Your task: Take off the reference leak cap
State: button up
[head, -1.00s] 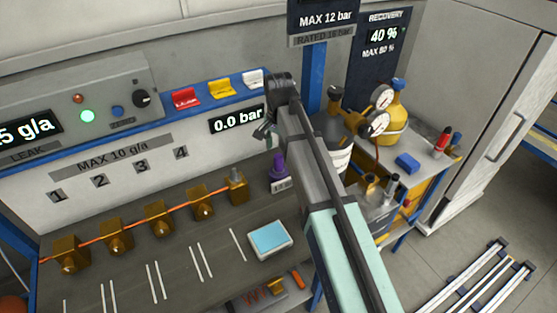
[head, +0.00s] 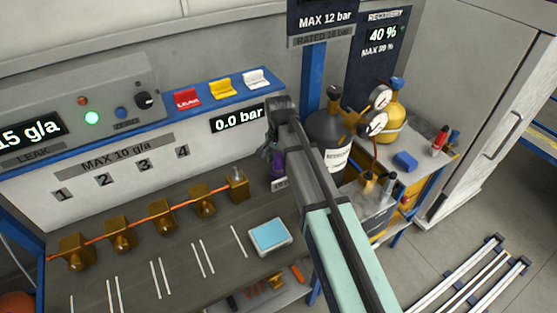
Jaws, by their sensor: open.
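My gripper (head: 269,153) is open, just above and slightly left of the purple part's top. My forearm hides its right side. I cannot tell whether the fingers touch it.
Several brass blocks (head: 202,201) joined by an orange line stand left on the bench. A blue-topped scale (head: 269,237) lies in front. A dark cylinder (head: 329,137) and gauges (head: 375,122) stand right, past a blue post. A display (head: 238,118) reads 0.0 bar.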

jog(key=c, duration=1)
jog(key=shift+r, duration=0.1)
